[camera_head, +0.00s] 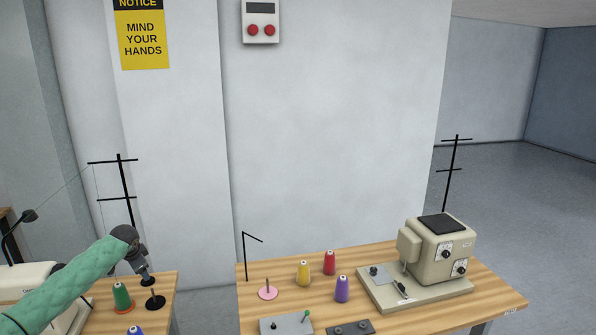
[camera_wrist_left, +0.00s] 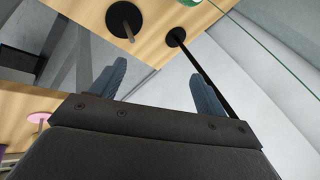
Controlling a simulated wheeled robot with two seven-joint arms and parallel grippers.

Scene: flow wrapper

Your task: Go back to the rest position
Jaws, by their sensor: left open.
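My left arm in its green sleeve (camera_head: 75,280) comes in from the left over the left table. My left gripper (camera_head: 147,279) points down at the table's right end, just above a black spool disc (camera_head: 155,303). In the left wrist view my left gripper (camera_wrist_left: 157,85) shows two blue-grey fingers spread apart with nothing between them, so it is open and empty. A black disc with a pin (camera_wrist_left: 125,20) shows beyond the fingers there. My right gripper is in neither view.
A green thread cone (camera_head: 122,296) stands close left of the gripper, and a black thread stand (camera_head: 127,190) rises behind it. A gap parts the left table from the right table (camera_head: 500,293), which holds a sewing machine (camera_head: 440,250) and yellow (camera_head: 303,273), red (camera_head: 329,263) and purple (camera_head: 342,289) cones.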

